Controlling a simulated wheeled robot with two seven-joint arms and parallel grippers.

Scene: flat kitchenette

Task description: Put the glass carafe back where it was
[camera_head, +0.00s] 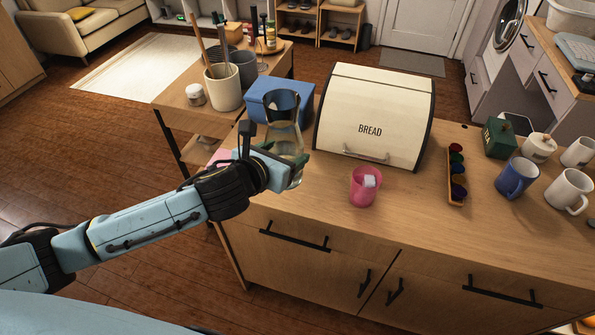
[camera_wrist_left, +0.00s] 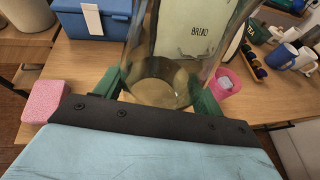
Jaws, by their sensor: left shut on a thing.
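The glass carafe (camera_head: 284,128) is clear, with a darker neck and some pale contents low inside. It stands about upright over the left end of the wooden counter (camera_head: 330,205), in front of the blue box. My left gripper (camera_head: 288,168) is shut around its lower body. The left wrist view shows the carafe (camera_wrist_left: 165,45) between the green fingers (camera_wrist_left: 160,98). The gripper hides part of the carafe's base, so I cannot tell whether it touches the counter. My right gripper is in neither view.
A cream bread box (camera_head: 372,112) stands right of the carafe. A pink cup (camera_head: 363,190) is close on the right. The blue box (camera_head: 265,100) is behind, and a pink sponge (camera_wrist_left: 45,100) lies left. Mugs, including a blue mug (camera_head: 515,178), stand farther right.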

